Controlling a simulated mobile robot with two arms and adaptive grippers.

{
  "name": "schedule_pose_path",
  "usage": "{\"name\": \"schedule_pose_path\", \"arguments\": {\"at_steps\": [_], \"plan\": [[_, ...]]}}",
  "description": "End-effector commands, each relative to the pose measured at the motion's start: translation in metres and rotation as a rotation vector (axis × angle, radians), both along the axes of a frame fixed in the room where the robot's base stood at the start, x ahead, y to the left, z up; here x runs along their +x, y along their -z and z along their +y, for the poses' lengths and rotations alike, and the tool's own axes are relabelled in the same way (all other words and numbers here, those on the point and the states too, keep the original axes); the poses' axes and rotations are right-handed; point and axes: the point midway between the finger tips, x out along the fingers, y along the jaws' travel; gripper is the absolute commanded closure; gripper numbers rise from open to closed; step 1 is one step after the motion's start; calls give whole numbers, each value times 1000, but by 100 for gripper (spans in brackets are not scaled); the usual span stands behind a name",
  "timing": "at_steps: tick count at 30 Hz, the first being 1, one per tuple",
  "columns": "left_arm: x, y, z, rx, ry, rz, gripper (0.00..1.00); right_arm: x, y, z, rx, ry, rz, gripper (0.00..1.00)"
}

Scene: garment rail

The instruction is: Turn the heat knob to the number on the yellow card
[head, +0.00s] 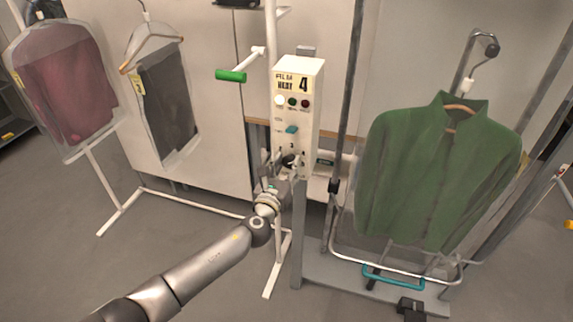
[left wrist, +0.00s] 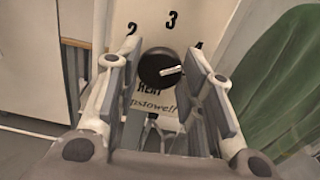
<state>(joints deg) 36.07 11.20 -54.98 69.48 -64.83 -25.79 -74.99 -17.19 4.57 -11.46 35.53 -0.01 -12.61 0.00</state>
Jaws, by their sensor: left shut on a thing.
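The control box (head: 298,110) stands on a post in the middle of the head view. My right gripper is out of view.
A green garment (head: 435,160) hangs right of the box, above a teal bar (head: 393,280). Bagged clothes (head: 65,85) hang at the left. A green-handled lever (head: 231,76) sticks out left of the box. A teal switch (head: 292,129) sits above the knob.

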Motion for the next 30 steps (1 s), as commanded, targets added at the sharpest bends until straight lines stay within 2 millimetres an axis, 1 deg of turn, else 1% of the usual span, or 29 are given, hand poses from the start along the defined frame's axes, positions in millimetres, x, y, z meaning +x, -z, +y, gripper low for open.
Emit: {"name": "schedule_pose_path", "arguments": {"at_steps": [9,21,22,26,30], "plan": [[0,2,0,67,1,-18,88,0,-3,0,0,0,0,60],[-1,2,0,71,1,-19,88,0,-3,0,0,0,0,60],[-1,2,0,71,1,-19,60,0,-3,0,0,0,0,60],[0,2,0,69,0,-19,44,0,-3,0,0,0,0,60],[0,1,0,69,0,-20,43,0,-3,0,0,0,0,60]]}}
